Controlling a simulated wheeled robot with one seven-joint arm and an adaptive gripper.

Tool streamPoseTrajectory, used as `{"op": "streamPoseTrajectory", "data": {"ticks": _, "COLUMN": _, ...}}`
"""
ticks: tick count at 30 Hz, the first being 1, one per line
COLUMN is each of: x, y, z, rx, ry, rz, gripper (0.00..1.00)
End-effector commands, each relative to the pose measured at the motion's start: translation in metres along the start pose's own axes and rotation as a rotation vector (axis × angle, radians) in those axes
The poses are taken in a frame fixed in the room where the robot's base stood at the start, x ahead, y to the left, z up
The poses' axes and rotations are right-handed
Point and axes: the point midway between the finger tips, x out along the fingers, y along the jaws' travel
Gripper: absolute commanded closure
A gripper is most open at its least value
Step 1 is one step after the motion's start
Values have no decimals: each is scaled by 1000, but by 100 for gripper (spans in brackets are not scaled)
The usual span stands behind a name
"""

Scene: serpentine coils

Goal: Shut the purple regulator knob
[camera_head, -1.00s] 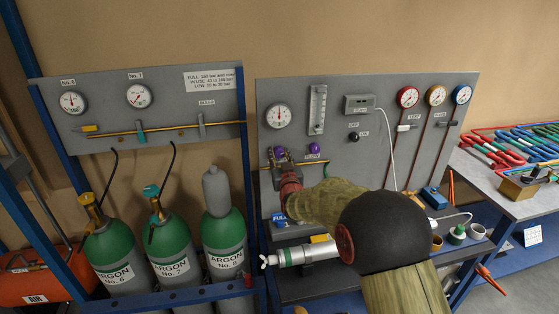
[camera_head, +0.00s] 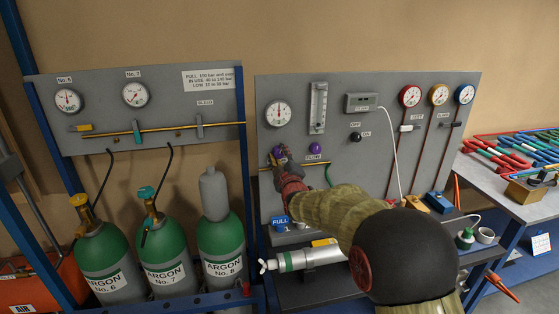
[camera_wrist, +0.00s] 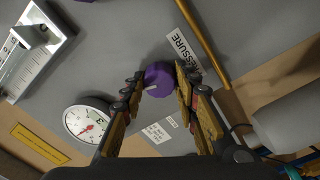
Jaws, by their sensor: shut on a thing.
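A purple regulator knob (camera_head: 277,152) sits on the grey gas panel (camera_head: 355,190), below a round white gauge (camera_head: 278,113). My gripper (camera_head: 284,153) is at this knob and partly covers it in the head view. In the wrist view, the purple knob (camera_wrist: 158,76) with a pale mark on its face lies between the two fingertips of my gripper (camera_wrist: 159,80), which is shut on it. A label ending in "PRESSURE" (camera_wrist: 184,53) is beside the knob. A second purple knob (camera_head: 314,149) is to the right, apart from my gripper.
A flowmeter (camera_head: 318,107) stands above the second knob. A brass pipe (camera_wrist: 205,42) runs close to the gripper. Green argon cylinders (camera_head: 168,247) stand at left. A silver cylinder (camera_head: 305,256) lies on the dark shelf below my arm.

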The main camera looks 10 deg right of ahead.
Motion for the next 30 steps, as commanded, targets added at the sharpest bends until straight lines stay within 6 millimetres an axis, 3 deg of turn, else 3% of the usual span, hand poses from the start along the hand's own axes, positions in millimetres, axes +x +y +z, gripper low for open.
{"op": "streamPoseTrajectory", "data": {"ticks": 13, "x": 0, "y": -1, "z": 1, "rx": -279, "ry": 12, "rz": -3, "gripper": 95}}
{"op": "streamPoseTrajectory", "data": {"ticks": 30, "x": 0, "y": -1, "z": 0, "rx": -344, "ry": 15, "rz": -5, "gripper": 95}}
